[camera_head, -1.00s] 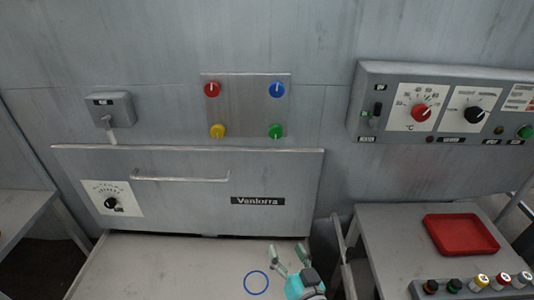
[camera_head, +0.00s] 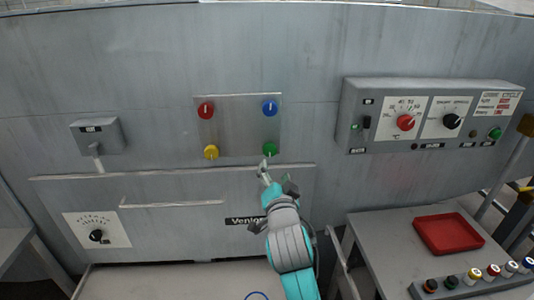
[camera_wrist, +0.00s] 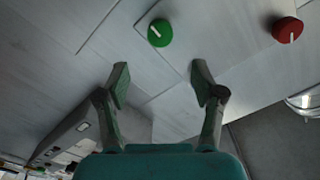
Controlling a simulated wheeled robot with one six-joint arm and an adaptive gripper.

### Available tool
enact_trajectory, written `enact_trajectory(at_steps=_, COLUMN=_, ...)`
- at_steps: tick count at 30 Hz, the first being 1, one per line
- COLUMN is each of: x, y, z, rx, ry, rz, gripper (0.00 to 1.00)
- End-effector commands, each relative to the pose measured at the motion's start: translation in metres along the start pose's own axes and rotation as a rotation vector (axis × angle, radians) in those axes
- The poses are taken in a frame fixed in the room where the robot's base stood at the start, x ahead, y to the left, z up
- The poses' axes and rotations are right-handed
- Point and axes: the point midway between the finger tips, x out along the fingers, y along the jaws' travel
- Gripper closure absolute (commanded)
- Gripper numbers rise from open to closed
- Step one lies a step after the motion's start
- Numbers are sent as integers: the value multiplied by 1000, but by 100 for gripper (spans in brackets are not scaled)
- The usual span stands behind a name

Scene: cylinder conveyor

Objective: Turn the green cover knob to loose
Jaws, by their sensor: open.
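The green knob (camera_head: 270,149) is at the lower right corner of a square metal plate (camera_head: 240,125) on the grey wall. In the wrist view the green knob (camera_wrist: 160,32), with a white pointer line, lies beyond and between the spread fingers. My gripper (camera_head: 265,168) is open and empty, just below the green knob in the head view. In the wrist view my gripper (camera_wrist: 160,80) shows a clear gap to the knob. I cannot see any contact.
The plate also bears a red knob (camera_head: 206,109), a blue knob (camera_head: 269,107) and a yellow knob (camera_head: 211,152). A ledge with a handle (camera_head: 172,203) is below. A control box (camera_head: 430,115) is at right, above a table with a red tray (camera_head: 447,234).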

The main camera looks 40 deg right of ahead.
Motion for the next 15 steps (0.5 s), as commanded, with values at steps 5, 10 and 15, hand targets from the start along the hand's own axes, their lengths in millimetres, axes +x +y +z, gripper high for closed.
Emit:
enact_trajectory(at_steps=5, x=18, y=0, z=0, rx=0, ry=1, rz=2, gripper=32)
enact_trajectory(at_steps=10, x=48, y=0, z=-1, rx=0, ry=2, rz=1, gripper=32)
enact_trajectory(at_steps=15, x=77, y=0, z=-1, rx=-1, ry=2, rz=0, gripper=32)
